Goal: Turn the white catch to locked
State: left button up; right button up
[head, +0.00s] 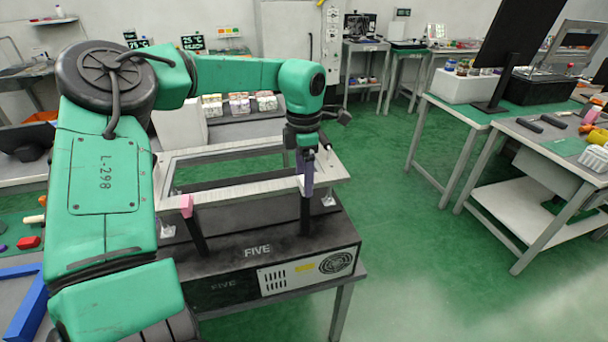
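A black box marked FIVE (257,251) stands on a table and carries two upright dark levers. The near-left lever has a pink tip (187,206). The right lever (306,215) has a small whitish part near its top (301,184), which looks like the white catch; it is mostly covered by my gripper. My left gripper (307,178) points down at the top of this right lever, overlapping it in the picture. I cannot tell whether its fingers touch or grip it. Any locked marking is not readable. My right gripper is not in view.
A pale rectangular frame (240,186) stands on small feet over the box, close to my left gripper. Small packs (240,103) sit behind it. A blue tray edge (27,305) lies at lower left. Green floor (420,250) is clear between this table and the right-hand workbenches (520,200).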

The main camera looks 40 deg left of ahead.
pick_arm(q)
notch_tip(320, 180, up, 15)
jog(key=shift+f, duration=0.2)
dwell(0.5)
